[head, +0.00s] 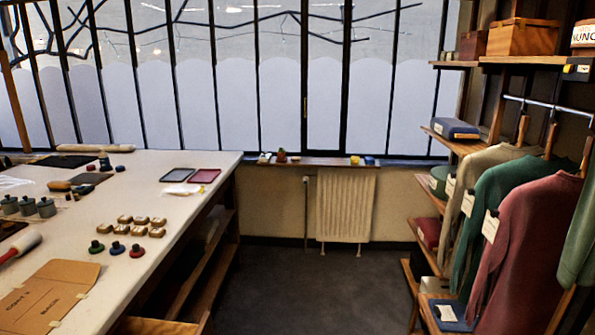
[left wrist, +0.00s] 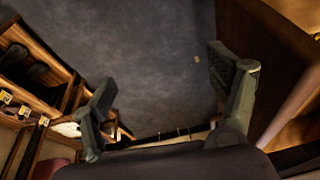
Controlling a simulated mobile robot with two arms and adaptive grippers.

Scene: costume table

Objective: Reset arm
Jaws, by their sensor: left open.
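My left gripper (left wrist: 160,95) shows in the left wrist view with its two dark fingers spread wide apart and nothing between them. Dark grey floor lies beyond the fingers. Neither of my arms shows in the head view. My right gripper is in neither view.
A long pale table (head: 150,190) with many small items fills the left of the head view. Garments such as a red sweater (head: 525,235) hang on the right. A radiator (head: 346,205) stands at the back. Dark floor (head: 320,285) between is clear.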

